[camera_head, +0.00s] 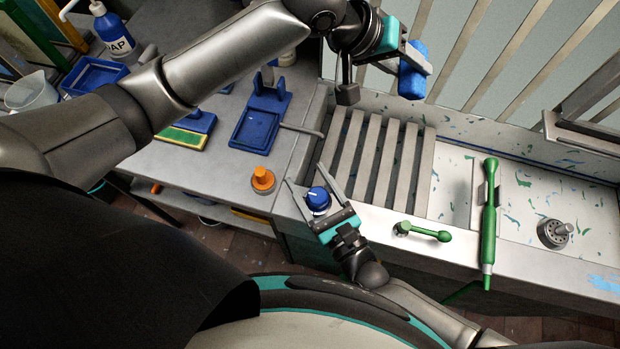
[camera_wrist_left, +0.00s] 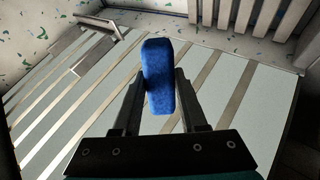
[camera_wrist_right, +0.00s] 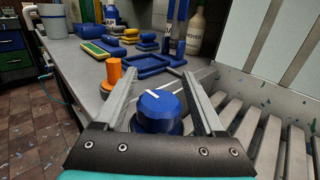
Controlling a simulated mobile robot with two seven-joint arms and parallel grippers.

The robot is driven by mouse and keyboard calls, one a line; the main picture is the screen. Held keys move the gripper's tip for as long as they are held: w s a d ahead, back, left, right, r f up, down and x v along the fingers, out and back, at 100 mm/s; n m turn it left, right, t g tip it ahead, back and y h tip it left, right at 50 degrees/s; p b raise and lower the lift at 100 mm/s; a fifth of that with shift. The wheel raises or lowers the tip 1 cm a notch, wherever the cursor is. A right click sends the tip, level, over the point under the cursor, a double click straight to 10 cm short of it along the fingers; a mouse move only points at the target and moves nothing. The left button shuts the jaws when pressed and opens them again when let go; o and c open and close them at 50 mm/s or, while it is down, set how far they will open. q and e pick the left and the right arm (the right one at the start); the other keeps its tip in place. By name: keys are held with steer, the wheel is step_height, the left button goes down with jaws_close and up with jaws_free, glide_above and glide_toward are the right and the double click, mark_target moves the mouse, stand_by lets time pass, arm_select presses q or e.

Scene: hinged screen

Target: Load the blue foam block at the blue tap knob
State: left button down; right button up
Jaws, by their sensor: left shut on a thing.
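The blue foam block (camera_head: 412,82) is held between the fingers of my left gripper (camera_head: 408,62), above the pale barred panel at the top of the head view. In the left wrist view the block (camera_wrist_left: 158,75) stands upright between both fingers. The blue tap knob (camera_head: 318,200) has a white pointer line and sits at the front left corner of the sink. My right gripper (camera_wrist_right: 156,80) is open around the knob (camera_wrist_right: 160,108), one finger on each side. A gap seems to show beside each finger; contact is not clear.
An orange knob (camera_head: 262,180) is left of the blue one. A slatted rack (camera_head: 378,160), green lever (camera_head: 422,231), green wand (camera_head: 490,210) and grey drain fitting (camera_head: 554,233) are at the sink. Blue trays (camera_head: 250,130), a sponge (camera_head: 182,137) and a soap bottle (camera_head: 113,35) crowd the left counter.

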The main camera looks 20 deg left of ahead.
jaws_close()
stand_by(0.3)
steer(key=shift+g, duration=0.3)
steer(key=shift+s+a+n+g+y, duration=0.1)
steer(key=shift+a+n+g+y, duration=0.05)
steer(key=shift+n+g+y, duration=0.75)
steer(key=shift+s+a+n+g+y, duration=0.1)
steer(key=shift+s+n+g+y, duration=0.15)
steer(key=shift+n+g+y, duration=0.5)
steer(key=shift+g, duration=0.25)
steer(key=shift+o, duration=1.2)
jaws_free()
steer(key=shift+s, duration=0.1)
